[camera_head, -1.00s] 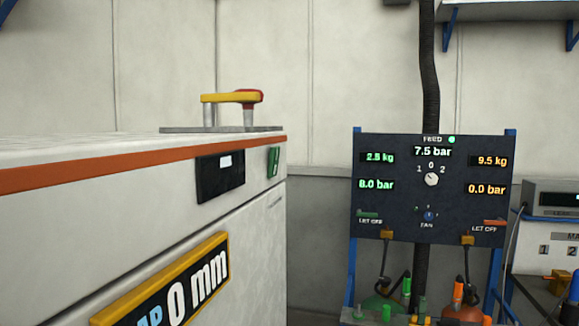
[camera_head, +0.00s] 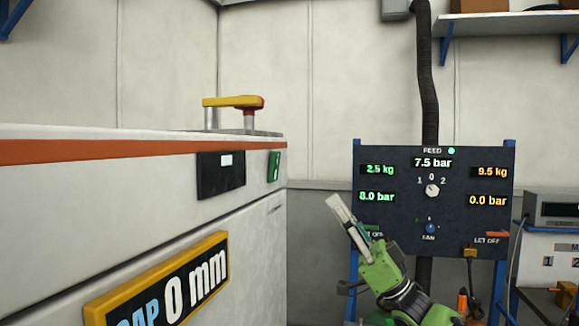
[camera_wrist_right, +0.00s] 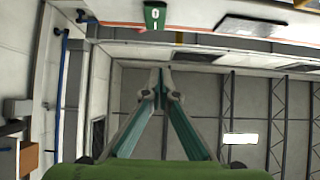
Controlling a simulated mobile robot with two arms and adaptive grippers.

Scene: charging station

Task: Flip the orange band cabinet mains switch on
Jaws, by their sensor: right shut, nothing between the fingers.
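The orange band cabinet (camera_head: 120,185) fills the left of the head view, with an orange stripe along its top edge. Its mains switch (camera_head: 274,166) is a small green rocker near the right end of the front face, below the stripe. The switch also shows at the top of the right wrist view (camera_wrist_right: 154,16), with O and I marks on it. I cannot tell which side is pressed in. My right gripper (camera_head: 335,203) is shut and empty, pointing up and left, apart from the switch and to its lower right. My left gripper is not in view.
A black display panel (camera_head: 220,175) sits left of the switch. A yellow and red handle (camera_head: 233,103) stands on the cabinet top. A dark feed panel (camera_head: 400,190) with readouts stands behind my right arm. The space between gripper and switch looks clear.

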